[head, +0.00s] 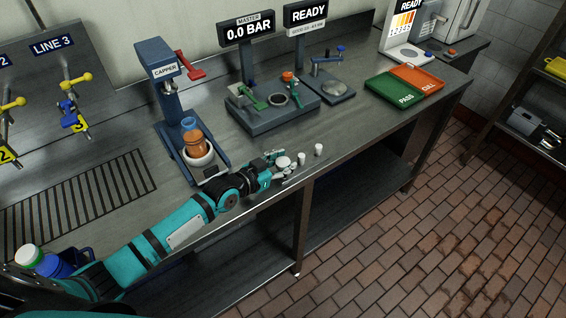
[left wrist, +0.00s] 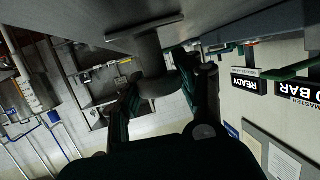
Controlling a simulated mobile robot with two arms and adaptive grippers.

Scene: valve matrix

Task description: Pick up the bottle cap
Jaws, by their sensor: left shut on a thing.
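Several small white bottle caps lie near the front edge of the steel bench in the head view, among them a cap (head: 301,159) just right of my gripper and a cap (head: 318,149) farther right. My left gripper (head: 274,166) is low over the bench at the left end of this group. In the left wrist view, its fingers are shut on a rounded grey thing (left wrist: 151,66), in shadow, which I take to be a bottle cap. An orange-filled bottle (head: 193,138) stands in the capper (head: 158,62). My right gripper is not in view.
Behind the caps stands a grey test fixture (head: 268,118) with a green lever. Green and orange trays (head: 392,91) are at the back right. A slotted drain (head: 85,200) lies at the left. Bare bench lies right of the caps.

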